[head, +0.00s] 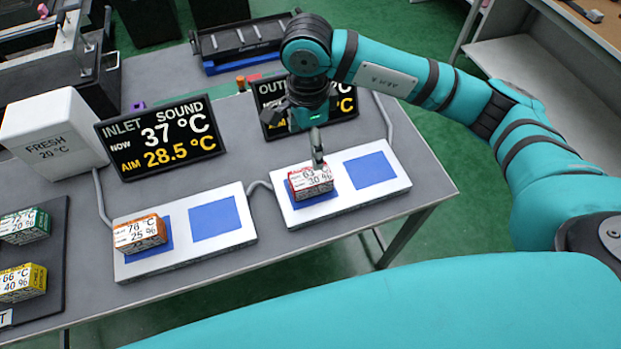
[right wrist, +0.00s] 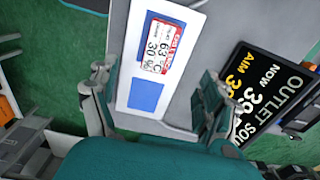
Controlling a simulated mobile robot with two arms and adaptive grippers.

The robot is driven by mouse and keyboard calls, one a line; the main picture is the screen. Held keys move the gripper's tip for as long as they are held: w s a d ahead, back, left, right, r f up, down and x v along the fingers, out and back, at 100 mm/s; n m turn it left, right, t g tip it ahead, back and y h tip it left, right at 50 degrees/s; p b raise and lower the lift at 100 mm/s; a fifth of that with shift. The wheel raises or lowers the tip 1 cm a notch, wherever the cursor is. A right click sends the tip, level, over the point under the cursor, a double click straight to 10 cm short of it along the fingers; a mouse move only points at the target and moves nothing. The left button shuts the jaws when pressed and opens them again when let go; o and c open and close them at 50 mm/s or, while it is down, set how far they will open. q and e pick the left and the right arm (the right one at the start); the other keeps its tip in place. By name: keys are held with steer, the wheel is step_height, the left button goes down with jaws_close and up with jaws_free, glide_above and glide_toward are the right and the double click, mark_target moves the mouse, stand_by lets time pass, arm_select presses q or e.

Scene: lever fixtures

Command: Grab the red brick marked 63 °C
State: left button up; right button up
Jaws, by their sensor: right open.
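The red brick (head: 311,182), marked 63 °C and 30 %, lies on the left blue square of the right-hand white plate (head: 338,206). It also shows in the right wrist view (right wrist: 164,48), label facing the camera, beyond the fingertips. My right gripper (head: 318,160) is over the brick in the head view, one finger overlapping its top edge; I cannot tell whether it touches. In the right wrist view the right gripper (right wrist: 150,92) has its fingers wide apart with nothing between them. My left gripper is not in view.
An orange brick (head: 140,233) lies on the left white plate (head: 184,251). A green brick (head: 24,226) and a yellow brick (head: 22,283) lie on a dark tray (head: 57,250). The inlet display (head: 160,138) and partly hidden outlet display (head: 345,107) stand behind the plates. The right blue square (head: 372,170) is bare.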

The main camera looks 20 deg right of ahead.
mark_target(311, 176)
step_height(311, 176, down, 10)
steer(key=p, duration=0.3)
steer(key=shift+f, duration=0.1)
steer(key=f, duration=0.1)
steer(key=f+p, duration=0.1)
steer(key=f, duration=0.1)
steer(key=f+p, duration=0.1)
steer(key=shift+d+f, duration=0.25)
steer(key=shift+f, duration=0.15)
steer(key=shift+w+f, duration=0.1)
steer(key=shift+f, duration=0.2)
steer(key=shift+f, duration=0.2)
steer(key=c, duration=1.5)
steer(key=shift+r, duration=0.1)
steer(key=shift+c, duration=0.2)
